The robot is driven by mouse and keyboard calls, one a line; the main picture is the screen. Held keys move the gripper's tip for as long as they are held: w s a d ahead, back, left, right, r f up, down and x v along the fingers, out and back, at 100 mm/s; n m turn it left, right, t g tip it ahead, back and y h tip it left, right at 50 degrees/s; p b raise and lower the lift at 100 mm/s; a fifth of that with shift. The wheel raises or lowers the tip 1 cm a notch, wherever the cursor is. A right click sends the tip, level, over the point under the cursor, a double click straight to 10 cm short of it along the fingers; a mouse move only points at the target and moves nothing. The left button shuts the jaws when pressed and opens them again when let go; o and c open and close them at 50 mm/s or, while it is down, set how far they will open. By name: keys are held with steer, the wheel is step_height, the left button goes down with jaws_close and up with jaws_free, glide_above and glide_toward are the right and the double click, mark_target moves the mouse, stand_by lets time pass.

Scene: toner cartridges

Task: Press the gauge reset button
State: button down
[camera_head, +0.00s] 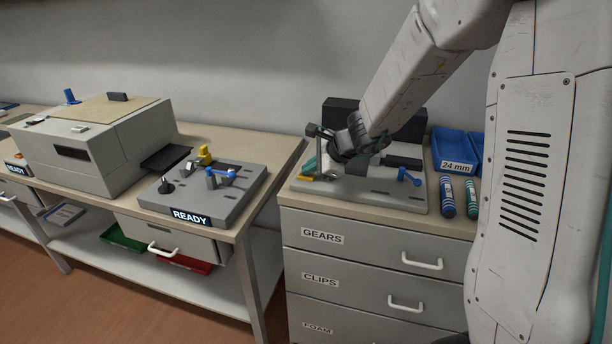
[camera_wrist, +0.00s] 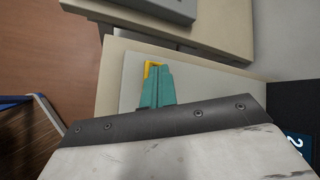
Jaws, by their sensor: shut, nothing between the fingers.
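My gripper (camera_head: 310,165) is shut and empty, its teal fingers pointing down over the left front part of a grey fixture plate (camera_head: 385,199) on the drawer cabinet. A yellow piece (camera_head: 306,178) lies at that plate's left front corner, just below the fingertips. In the wrist view the yellow piece (camera_wrist: 149,68) shows partly behind the tips of my gripper (camera_wrist: 157,72). I cannot tell whether they touch. No labelled gauge or reset button is readable. The wrist and arm hide part of the fixture. A blue lever (camera_head: 408,176) stands at its right.
A blue bin (camera_head: 452,145) and two ribbed cylinders, one blue (camera_head: 447,197) and one teal (camera_head: 471,198), are right of the fixture. A dark block (camera_head: 340,108) stands behind. On the left bench are a READY fixture (camera_head: 228,207) and a large grey machine (camera_head: 125,150). A gap separates bench and cabinet.

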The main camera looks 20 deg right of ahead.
mark_target(310, 177)
steer(key=shift+f, duration=0.1)
stand_by(0.3)
steer(key=shift+r, duration=0.8)
steer(key=shift+r, duration=2.5)
